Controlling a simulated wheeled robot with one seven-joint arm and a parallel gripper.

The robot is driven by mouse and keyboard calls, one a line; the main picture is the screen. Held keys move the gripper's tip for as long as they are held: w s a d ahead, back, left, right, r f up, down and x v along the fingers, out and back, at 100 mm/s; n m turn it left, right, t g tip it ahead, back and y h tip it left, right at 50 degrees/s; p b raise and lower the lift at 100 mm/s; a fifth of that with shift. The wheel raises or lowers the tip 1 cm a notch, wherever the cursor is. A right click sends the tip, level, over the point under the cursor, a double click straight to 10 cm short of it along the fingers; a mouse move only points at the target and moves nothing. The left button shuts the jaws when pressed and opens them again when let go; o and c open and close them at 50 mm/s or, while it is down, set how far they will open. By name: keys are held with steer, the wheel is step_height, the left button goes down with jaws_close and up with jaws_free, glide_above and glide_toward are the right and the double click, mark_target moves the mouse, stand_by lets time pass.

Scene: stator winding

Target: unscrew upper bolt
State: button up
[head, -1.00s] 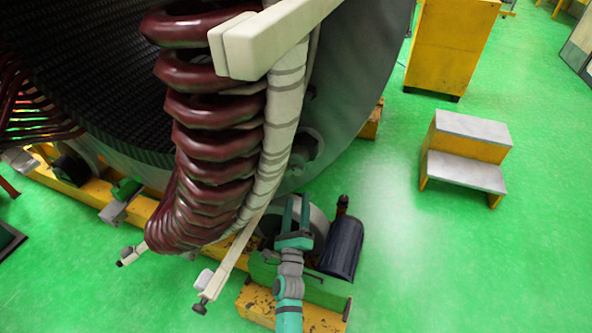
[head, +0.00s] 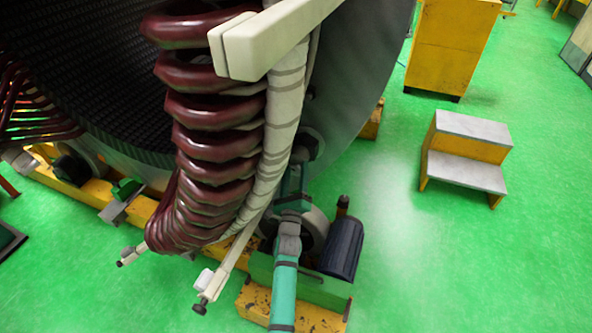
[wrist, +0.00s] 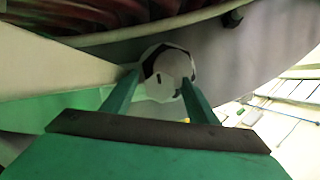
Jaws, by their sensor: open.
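A pale hexagonal bolt head (wrist: 168,70) shows in the wrist view, straight ahead of my gripper (wrist: 160,82). The two green fingers are apart, one on each side of the bolt head's lower part. I cannot tell whether either finger touches it. In the head view my gripper (head: 298,172) reaches up beside the lower right of the large stator ring (head: 362,90). Its fingertips are close to the ring's face there, and the arm partly hides the spot.
Dark red coils (head: 215,145) and a white wrapped bundle (head: 280,120) hang just left of my gripper. A dark cylindrical motor (head: 343,247) stands to its right. A yellow step stool (head: 465,160) stands on the open green floor at the right.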

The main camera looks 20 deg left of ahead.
steer(key=shift+w+r, duration=0.15)
steer(key=shift+w, duration=0.3)
steer(key=shift+a, duration=0.1)
steer(key=c, duration=1.1)
steer(key=shift+o, duration=0.2)
